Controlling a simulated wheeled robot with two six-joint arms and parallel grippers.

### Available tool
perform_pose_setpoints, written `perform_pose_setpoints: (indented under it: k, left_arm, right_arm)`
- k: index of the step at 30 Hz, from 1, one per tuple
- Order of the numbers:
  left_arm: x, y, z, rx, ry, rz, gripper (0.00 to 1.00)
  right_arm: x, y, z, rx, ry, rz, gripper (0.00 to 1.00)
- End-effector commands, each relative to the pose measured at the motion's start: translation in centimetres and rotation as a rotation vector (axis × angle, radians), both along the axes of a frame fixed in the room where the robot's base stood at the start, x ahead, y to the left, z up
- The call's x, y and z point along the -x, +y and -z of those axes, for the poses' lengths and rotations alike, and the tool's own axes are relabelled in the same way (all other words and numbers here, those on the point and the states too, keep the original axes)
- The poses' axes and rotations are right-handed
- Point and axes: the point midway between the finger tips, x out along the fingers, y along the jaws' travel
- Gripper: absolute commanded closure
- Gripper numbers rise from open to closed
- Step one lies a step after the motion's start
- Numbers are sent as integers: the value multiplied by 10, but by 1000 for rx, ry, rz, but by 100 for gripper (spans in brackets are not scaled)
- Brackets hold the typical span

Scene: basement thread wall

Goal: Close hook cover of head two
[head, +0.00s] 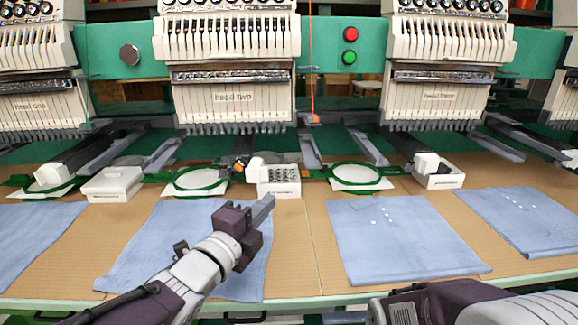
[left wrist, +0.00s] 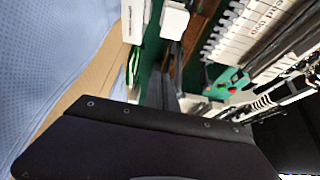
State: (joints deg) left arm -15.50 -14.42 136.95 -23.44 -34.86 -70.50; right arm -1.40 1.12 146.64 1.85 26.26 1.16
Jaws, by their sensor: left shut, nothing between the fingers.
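Head two (head: 233,97) hangs left of the middle in the head view; its label also shows in the left wrist view (left wrist: 265,14). Below it, the dark machine arm (head: 245,143) ends in a small orange-and-dark part (head: 239,167). A white cover piece (head: 257,164) stands at the right of that end, seemingly swung aside; its exact angle is too small to tell. My left gripper (head: 266,204) is shut and empty, in front of and below the cover, apart from it. In the left wrist view, my dark gripper body hides much of the scene. My right gripper is not visible.
A white box with small round items (head: 280,181) stands right beside the cover. Green hoops lie at either side, left (head: 201,181) and right (head: 357,177). Blue cloths (head: 405,240) lie on the tan table (head: 300,250). Heads one (head: 35,105) and three (head: 440,97) flank head two.

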Motion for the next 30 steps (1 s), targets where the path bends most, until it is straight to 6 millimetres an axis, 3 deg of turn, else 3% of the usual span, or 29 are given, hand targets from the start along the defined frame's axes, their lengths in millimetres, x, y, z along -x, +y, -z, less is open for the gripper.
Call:
perform_pose_setpoints:
  k: [8,22,30]
  left_arm:
    - [-5,-2,1,0,1,0,100]
    - [-88,-48,3,1,3,0,100]
    - [-94,-12,0,-1,1,-4,100]
  right_arm:
    - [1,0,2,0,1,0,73]
    - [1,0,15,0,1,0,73]
    - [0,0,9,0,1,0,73]
